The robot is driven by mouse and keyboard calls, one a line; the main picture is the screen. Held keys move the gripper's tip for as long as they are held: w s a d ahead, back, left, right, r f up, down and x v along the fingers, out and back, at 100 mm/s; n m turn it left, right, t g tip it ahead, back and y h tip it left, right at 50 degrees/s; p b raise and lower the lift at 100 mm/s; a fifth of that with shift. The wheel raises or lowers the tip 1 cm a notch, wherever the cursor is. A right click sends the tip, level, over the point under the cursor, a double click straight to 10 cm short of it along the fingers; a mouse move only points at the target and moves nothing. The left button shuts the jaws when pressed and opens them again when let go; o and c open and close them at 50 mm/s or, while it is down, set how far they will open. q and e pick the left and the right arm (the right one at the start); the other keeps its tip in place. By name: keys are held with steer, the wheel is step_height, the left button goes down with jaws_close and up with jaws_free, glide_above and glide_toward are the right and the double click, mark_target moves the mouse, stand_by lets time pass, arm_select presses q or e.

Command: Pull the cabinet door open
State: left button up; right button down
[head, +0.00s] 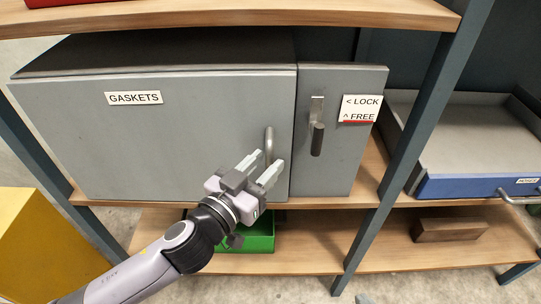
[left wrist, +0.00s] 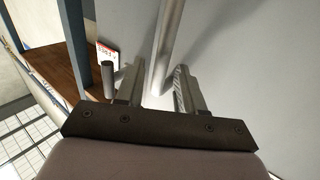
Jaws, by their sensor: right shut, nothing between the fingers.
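The grey cabinet door (head: 190,140), labelled GASKETS, appears closed. Its vertical metal handle (head: 269,145) is near its right edge and also shows as a bar in the left wrist view (left wrist: 170,42). My left gripper (head: 259,167) is open at the handle's lower part. In the left wrist view the bar runs up between the two fingers (left wrist: 156,88), with gaps visible beside it; contact cannot be told. On the panel to the right, a lever with a dark grip (head: 317,139) hangs down beside a LOCK/FREE label (head: 360,109).
The cabinet stands on a wooden shelf (head: 370,172) between blue-grey posts (head: 411,130). A green bin (head: 260,236) is below, partly behind my arm. A blue-fronted drawer (head: 465,186) and a brown block (head: 449,230) are at right. A yellow box (head: 35,235) is at lower left.

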arm_select(q)
steer(key=shift+x, duration=1.15)
jaws_close()
steer(key=shift+s+a, duration=0.1)
